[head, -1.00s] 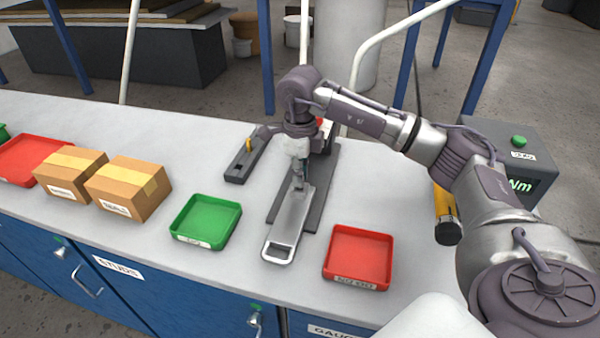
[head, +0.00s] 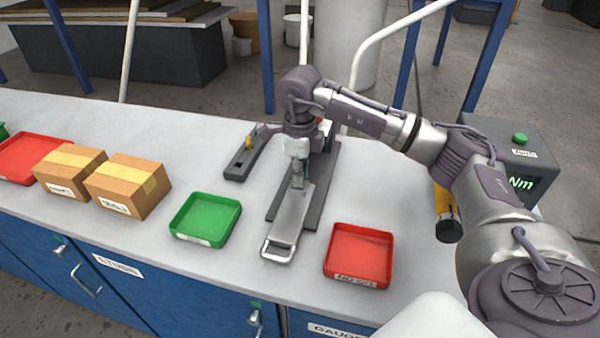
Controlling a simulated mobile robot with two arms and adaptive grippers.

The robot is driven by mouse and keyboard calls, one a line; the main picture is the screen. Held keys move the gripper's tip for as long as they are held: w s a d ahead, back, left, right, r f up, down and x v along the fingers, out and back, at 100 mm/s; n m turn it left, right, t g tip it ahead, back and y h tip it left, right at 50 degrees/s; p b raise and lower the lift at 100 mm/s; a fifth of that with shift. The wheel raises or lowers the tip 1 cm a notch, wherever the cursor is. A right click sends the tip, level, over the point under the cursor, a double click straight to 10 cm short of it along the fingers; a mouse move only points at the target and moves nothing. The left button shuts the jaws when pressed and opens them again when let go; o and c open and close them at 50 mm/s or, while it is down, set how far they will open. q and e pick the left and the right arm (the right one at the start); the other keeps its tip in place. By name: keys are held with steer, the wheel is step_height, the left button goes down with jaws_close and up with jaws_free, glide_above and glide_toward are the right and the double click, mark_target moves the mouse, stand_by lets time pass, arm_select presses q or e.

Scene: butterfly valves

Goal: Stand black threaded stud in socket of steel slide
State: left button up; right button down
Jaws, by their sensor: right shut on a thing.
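The steel slide (head: 290,222) is a long pale metal bar with a looped near end, lying on a dark grey base plate (head: 318,213) on the bench. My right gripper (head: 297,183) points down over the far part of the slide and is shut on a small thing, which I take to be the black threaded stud. The stud is too small and too covered by the fingers to make out. The socket is hidden under the gripper, so I cannot tell whether the stud touches it. My left gripper is out of view.
A green tray (head: 206,238) stands left of the slide and a red tray (head: 359,276) right of it. A dark fixture with a yellow part (head: 240,160) lies behind left. Cardboard boxes (head: 128,205) and another red tray (head: 28,150) stand further left. A torque tester (head: 520,180) stands right.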

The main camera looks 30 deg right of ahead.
steer(key=c, duration=1.1)
jaws_free()
steer(key=shift+r, duration=0.15)
